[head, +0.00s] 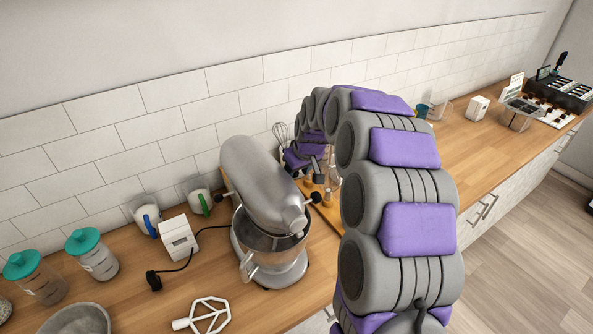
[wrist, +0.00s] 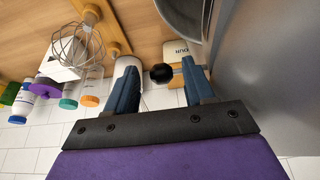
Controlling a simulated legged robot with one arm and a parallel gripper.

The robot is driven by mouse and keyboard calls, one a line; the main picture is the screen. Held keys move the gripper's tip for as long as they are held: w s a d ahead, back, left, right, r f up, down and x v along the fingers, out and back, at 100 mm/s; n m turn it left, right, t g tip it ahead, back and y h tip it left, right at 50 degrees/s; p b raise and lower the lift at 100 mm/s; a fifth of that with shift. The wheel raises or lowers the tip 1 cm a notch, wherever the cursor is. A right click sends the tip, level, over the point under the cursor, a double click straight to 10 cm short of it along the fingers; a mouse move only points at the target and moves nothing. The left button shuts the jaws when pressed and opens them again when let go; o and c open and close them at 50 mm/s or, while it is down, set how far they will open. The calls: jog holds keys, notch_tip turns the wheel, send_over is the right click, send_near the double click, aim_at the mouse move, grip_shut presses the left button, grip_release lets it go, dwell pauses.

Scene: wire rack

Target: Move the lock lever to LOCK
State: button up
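A silver stand mixer (head: 262,185) stands on the wooden counter with its head over a metal bowl (head: 270,238). A black knob (head: 316,198) sticks out on its right side, and another black knob (head: 223,196) on its left. No LOCK marking is readable, so I cannot tell which is the lock lever. My gripper (head: 318,172) is just beyond the right knob, partly hidden by my arm. In the wrist view my gripper (wrist: 159,70) is open, with a black knob (wrist: 161,73) between its blue fingers. I cannot tell whether either finger touches it.
The mixer's grey body (wrist: 255,70) fills the right of the wrist view, close to one finger. A whisk (wrist: 77,45) and small bottles stand beyond. A white beater (head: 208,318), a power cord and teal-lidded jars (head: 92,255) lie left of the mixer. The tiled wall is behind.

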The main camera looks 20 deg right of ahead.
jog(key=shift+r, duration=0.1)
jog(key=p+v, duration=0.1)
jog(key=v, duration=1.6)
jog(key=shift+g, duration=0.8)
jog(key=s+a+f, duration=0.1)
jog(key=s+a, duration=0.1)
jog(key=s, duration=0.1)
jog(key=s+a+f+b, duration=0.1)
jog(key=s+a, duration=0.1)
jog(key=s, duration=0.1)
jog(key=s+a+f, duration=0.1)
jog(key=s+a, duration=0.1)
jog(key=shift+s+f, duration=0.2)
jog(key=shift+s, duration=0.2)
jog(key=s+a+f+g+b, duration=0.1)
jog(key=s+f, duration=0.3)
jog(key=s, duration=0.6)
jog(key=s+a+f+m+g+b, duration=0.1)
jog(key=s+f, duration=0.3)
jog(key=s, duration=0.5)
jog(key=s+a+f+m+g+b, duration=0.1)
jog(key=s+f, duration=0.4)
jog(key=s, duration=0.5)
jog(key=a+g, duration=0.1)
jog(key=a, duration=0.1)
jog(key=shift+s+a+g+h, duration=0.3)
jog(key=shift+h, duration=0.1)
